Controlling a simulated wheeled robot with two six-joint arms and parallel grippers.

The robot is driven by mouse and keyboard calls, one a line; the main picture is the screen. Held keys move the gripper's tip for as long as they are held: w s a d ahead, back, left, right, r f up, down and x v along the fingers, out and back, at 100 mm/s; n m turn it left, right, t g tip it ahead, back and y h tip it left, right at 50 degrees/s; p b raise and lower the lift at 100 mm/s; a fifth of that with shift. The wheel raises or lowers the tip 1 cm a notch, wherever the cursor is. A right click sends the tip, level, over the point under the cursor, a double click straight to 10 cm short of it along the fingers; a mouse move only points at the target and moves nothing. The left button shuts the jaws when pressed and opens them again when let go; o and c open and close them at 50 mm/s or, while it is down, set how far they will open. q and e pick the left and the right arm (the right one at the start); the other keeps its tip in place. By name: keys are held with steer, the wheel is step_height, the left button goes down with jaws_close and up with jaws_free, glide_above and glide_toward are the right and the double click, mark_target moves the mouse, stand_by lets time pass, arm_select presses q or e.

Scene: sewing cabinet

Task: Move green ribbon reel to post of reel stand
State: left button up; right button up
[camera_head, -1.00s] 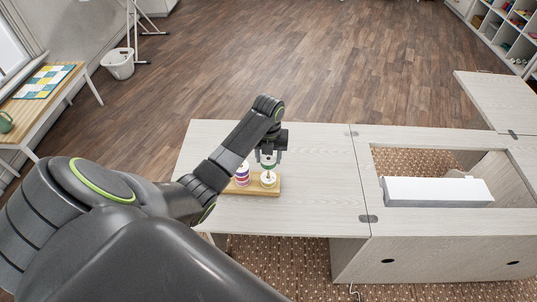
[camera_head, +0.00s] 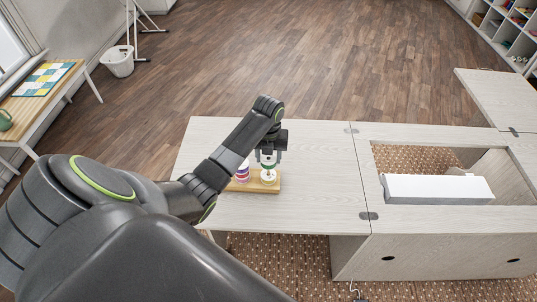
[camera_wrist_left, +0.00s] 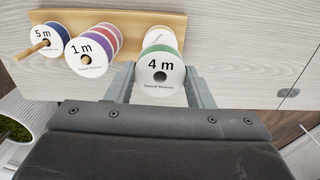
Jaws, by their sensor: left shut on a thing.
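The green ribbon reel (camera_wrist_left: 162,87), with a white "4 m" face and a central hole, is between the fingers of my left gripper (camera_wrist_left: 160,88), which is shut on it. The wooden reel stand (camera_wrist_left: 137,22) lies beyond it; in the head view it is a light board (camera_head: 252,190) under the gripper (camera_head: 268,160). A white reel part (camera_wrist_left: 158,32) with a thin pale line shows beyond the green reel; whether it belongs to another reel is unclear. The post under the green reel is hidden, and seating on it cannot be told. My right gripper is not in view.
A purple and pink "1 m" reel stack (camera_wrist_left: 88,52) stands left of the green reel, and a "5 m" reel (camera_wrist_left: 45,40) with a protruding post farther left. The pale table (camera_head: 320,175) is clear to the right, up to the cabinet opening with a white box-like machine (camera_head: 437,190).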

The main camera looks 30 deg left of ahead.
arm_select(q)
steer(key=shift+f+b, duration=0.3)
steer(key=shift+f, duration=0.6)
steer(key=o, duration=1)
step_height(320, 180, up, 18)
steer(key=p, duration=0.8)
steer(key=shift+f, duration=0.25)
steer(key=shift+f, duration=0.1)
